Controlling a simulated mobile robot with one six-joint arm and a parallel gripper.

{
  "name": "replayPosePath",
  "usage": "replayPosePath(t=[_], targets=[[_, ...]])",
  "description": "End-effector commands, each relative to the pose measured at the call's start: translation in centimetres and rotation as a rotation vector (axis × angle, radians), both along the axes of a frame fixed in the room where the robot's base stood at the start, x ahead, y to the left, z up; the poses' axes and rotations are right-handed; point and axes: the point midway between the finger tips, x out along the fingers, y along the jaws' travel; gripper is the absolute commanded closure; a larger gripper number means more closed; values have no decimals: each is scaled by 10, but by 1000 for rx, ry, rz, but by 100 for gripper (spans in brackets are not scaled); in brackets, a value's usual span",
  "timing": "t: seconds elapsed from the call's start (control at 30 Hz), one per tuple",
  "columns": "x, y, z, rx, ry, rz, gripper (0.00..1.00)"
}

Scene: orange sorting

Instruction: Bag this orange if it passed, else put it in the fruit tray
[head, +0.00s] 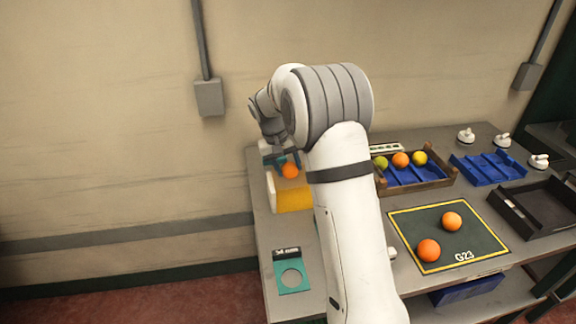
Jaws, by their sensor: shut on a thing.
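My gripper (279,163) is shut on an orange (290,171) at the far left of the table, in the head view. The orange is just above or in front of a yellow and white bag-like holder (293,199); I cannot tell whether they touch. A wooden-sided fruit tray (421,185) with a blue inside stands right of my arm. It holds an orange fruit (400,159) and yellow-green fruits (420,158). My arm hides part of the table's middle.
A dark mat (431,218) with a yellow border and "G23" carries two oranges (428,250) (451,222). A teal plate with a pale circle (291,273) lies at front left. A blue rack (487,169), a black tray (542,207) and small white items (502,140) are at right.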

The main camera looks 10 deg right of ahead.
Motion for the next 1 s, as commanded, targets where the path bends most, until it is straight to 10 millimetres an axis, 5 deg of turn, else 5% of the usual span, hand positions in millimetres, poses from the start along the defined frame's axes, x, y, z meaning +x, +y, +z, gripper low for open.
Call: replayPosePath(t=[1.0], targets=[[0,1,-32,0,1,2,79]])
